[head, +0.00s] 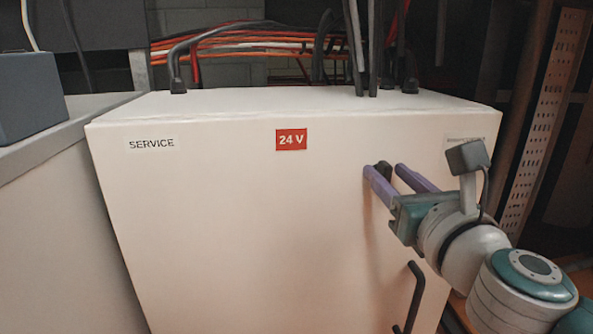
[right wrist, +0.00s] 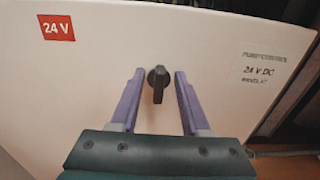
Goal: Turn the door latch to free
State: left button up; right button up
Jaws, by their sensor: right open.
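The door latch is a small black knob on the white cabinet door (head: 230,220). In the right wrist view the latch (right wrist: 158,82) shows a round base with a grip hanging straight down. In the head view the latch (head: 384,169) shows only partly between the purple fingers. My right gripper (head: 385,171) is open, with one finger on either side of the latch. In the right wrist view the gripper (right wrist: 158,75) has a visible gap between each finger and the latch. My left gripper is not in view.
A black bar handle (head: 415,298) stands out from the door below my right gripper. Black cables enter the cabinet top, with orange cables (head: 240,45) behind. A grey box (head: 30,95) sits on a cabinet at left. A perforated rail (head: 545,120) stands at right.

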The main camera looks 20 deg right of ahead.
jog(key=shift+c, duration=0.2)
grip_shut()
dwell(0.5)
